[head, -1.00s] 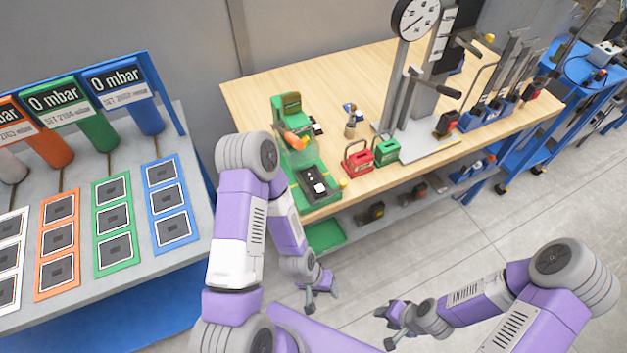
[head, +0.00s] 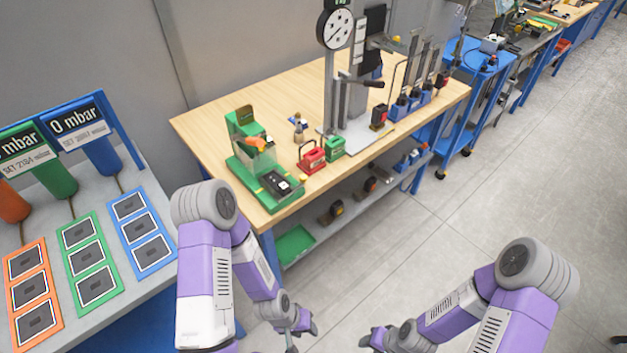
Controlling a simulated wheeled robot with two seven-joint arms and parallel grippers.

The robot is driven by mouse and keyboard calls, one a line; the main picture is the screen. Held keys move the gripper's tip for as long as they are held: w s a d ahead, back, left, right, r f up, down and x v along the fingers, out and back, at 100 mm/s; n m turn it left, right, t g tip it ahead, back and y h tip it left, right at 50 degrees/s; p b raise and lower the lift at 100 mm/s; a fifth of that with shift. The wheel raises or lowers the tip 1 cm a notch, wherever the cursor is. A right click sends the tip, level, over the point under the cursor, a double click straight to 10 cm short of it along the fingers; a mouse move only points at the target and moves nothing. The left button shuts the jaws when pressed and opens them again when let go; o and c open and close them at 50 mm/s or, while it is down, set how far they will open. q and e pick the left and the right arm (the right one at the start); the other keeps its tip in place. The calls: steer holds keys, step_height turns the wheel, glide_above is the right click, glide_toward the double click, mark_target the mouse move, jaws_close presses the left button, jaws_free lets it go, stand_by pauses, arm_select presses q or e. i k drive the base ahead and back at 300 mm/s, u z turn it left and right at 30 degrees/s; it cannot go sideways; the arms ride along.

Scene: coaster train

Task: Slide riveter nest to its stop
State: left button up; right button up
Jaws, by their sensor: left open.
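The green riveter (head: 243,125) stands on the near left part of the wooden bench, with a clear guard and an orange part at its front. Its nest (head: 276,184), a dark block with a white piece on top, sits on the green base towards the bench's front edge. I cannot tell how far it is from its stop. My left gripper (head: 303,327) is open and empty, low in front of the bench and well apart from the riveter. My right gripper (head: 368,338) hangs low over the floor to the right, small and partly hidden, its jaws unclear.
Red (head: 312,157) and green (head: 334,147) small handled boxes stand right of the riveter. A press with a round dial (head: 335,29) rises behind them. A grey table (head: 153,191) with coloured card panels stands at left. The floor (head: 430,205) at right is clear.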

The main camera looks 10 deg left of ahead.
mark_target(303, 178)
steer(key=z, duration=0.65)
steer(key=i, duration=0.75)
steer(key=u, duration=1)
